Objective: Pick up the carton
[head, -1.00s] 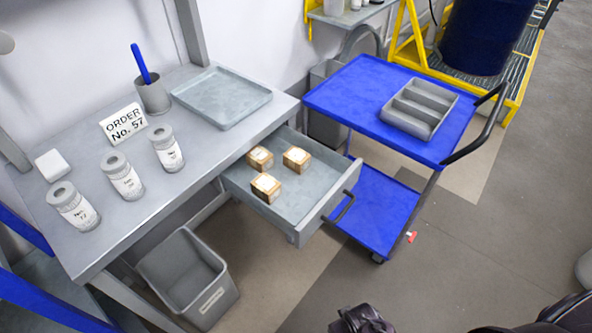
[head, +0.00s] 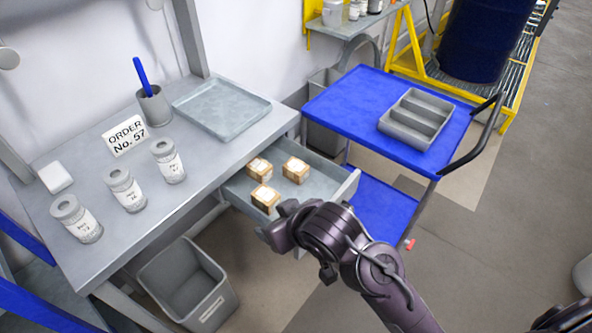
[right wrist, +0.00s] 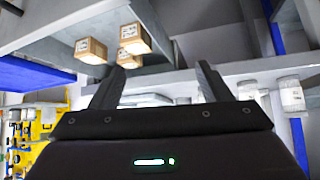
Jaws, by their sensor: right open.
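Three small brown cartons with white labels sit in the open grey drawer: a rear left one (head: 260,168), a right one (head: 296,170) and a front one (head: 265,198). They also show in the right wrist view, at upper left, as a carton (right wrist: 91,50) beside others (right wrist: 134,39). My right gripper (head: 278,225) is at the drawer's front, close to the front carton in the head view; its fingertips are hard to make out there. In the right wrist view the gripper (right wrist: 157,82) is open, with no carton between its fingers.
The drawer (head: 318,188) hangs under a grey bench holding several white jars, a tray (head: 222,106), a pen cup (head: 154,104) and an order sign (head: 125,136). A blue cart (head: 350,95) with a divided grey box (head: 418,117) stands right. A grey bin (head: 190,285) is below.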

